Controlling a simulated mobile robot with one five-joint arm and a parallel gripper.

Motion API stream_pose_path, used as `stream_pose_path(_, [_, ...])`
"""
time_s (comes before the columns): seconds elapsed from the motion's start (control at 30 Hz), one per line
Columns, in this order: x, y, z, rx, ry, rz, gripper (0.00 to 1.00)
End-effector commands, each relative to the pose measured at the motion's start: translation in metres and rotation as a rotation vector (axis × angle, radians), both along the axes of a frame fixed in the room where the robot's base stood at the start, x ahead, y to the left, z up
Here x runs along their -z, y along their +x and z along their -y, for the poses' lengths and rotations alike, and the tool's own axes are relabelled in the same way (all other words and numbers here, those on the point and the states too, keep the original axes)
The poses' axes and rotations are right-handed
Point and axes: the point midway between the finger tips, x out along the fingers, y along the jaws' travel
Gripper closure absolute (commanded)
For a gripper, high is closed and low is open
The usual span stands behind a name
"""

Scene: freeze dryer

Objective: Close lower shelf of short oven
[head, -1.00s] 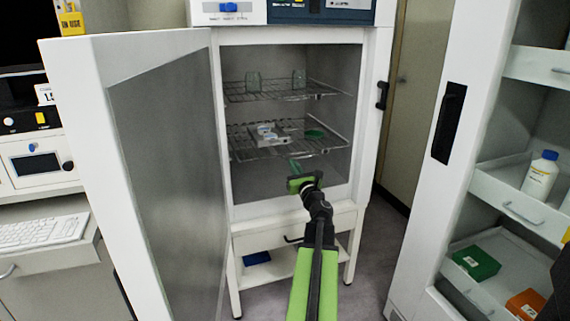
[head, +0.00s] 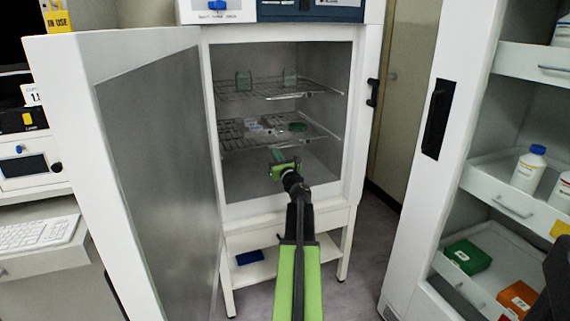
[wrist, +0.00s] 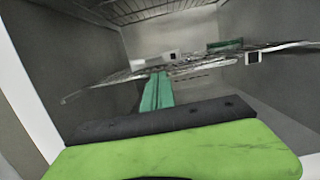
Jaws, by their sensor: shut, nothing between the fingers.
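The short oven (head: 285,213) stands open, with its door (head: 165,150) swung out to the left. Its lower shelf (head: 328,140) is a wire rack bearing small flat items and a green item. It also shows in the wrist view (wrist: 95,86). The upper shelf (head: 318,91) holds two small glass vessels. My gripper (head: 277,156) is shut and empty, at the oven opening just below the lower shelf's front edge. In the wrist view the teal fingers (wrist: 156,92) point towards the rack; I cannot tell whether they touch it.
A white cabinet with open drawers (head: 510,205) holding bottles and boxes stands on the right. A keyboard (head: 38,232) lies on the left bench. A blue item (head: 249,257) lies on the stand shelf under the oven. The open door bounds the space left of my arm.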

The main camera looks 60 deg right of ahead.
Motion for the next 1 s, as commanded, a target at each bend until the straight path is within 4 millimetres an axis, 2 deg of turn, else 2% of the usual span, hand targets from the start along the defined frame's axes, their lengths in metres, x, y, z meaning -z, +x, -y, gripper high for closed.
stream_pose_path(0.23, [-0.003,0.004,0.002,-0.002,0.006,0.010,1.00])
stream_pose_path(0.37, [0.001,-0.005,-0.011,-0.005,0.005,0.009,1.00])
stream_pose_path(0.47, [0.006,-0.017,-0.030,-0.008,0.002,0.005,1.00])
stream_pose_path(0.7, [0.019,-0.068,-0.069,-0.010,0.001,0.003,1.00])
stream_pose_path(0.83, [0.023,-0.086,-0.082,-0.010,0.000,0.002,1.00])
stream_pose_path(1.0, [0.025,-0.095,-0.088,-0.012,0.000,0.003,1.00])
